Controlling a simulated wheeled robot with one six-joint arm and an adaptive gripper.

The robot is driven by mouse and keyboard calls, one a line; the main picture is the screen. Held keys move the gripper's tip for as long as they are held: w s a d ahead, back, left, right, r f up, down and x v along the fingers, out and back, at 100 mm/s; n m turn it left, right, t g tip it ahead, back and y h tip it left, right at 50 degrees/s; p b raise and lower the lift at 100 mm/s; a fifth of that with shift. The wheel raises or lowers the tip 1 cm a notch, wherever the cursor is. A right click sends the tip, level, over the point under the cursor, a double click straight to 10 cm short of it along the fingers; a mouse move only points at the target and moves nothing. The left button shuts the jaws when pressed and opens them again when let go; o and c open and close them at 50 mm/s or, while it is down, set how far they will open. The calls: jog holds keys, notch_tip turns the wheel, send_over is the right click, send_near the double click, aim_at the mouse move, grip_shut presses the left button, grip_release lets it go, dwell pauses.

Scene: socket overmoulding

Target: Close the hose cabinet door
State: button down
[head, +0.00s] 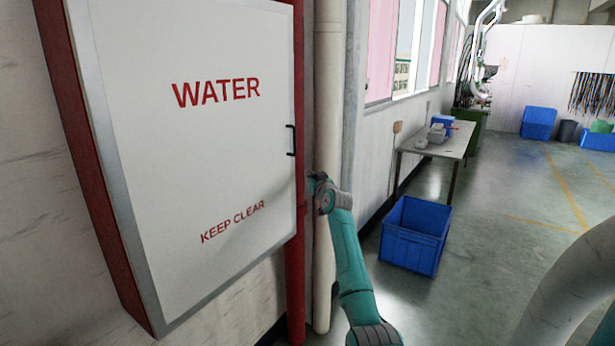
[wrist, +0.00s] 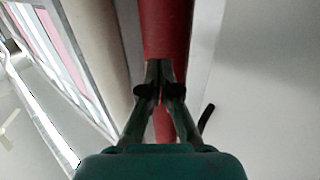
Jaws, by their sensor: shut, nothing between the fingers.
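The hose cabinet is a red box (head: 78,130) on the wall at the left of the head view. Its white door (head: 200,150) reads WATER and KEEP CLEAR. The door lies flat across the front and looks closed; I cannot tell whether a thin gap is left. Its black handle (head: 291,140) is on the right edge and also shows in the wrist view (wrist: 207,118). My gripper (head: 314,184) is just right of the door's edge, below handle height. In the wrist view my gripper (wrist: 154,88) has its fingertips together and empty, left of the handle.
A red pipe (head: 295,270) runs vertically beside the cabinet; it shows behind my fingers in the wrist view (wrist: 166,30). A pale pipe (head: 328,80) stands right of it. A blue crate (head: 413,235) and a table (head: 440,143) stand along the wall. Open floor lies to the right.

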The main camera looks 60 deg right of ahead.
jog(key=s, duration=0.9)
jog(key=shift+a+f, duration=0.15)
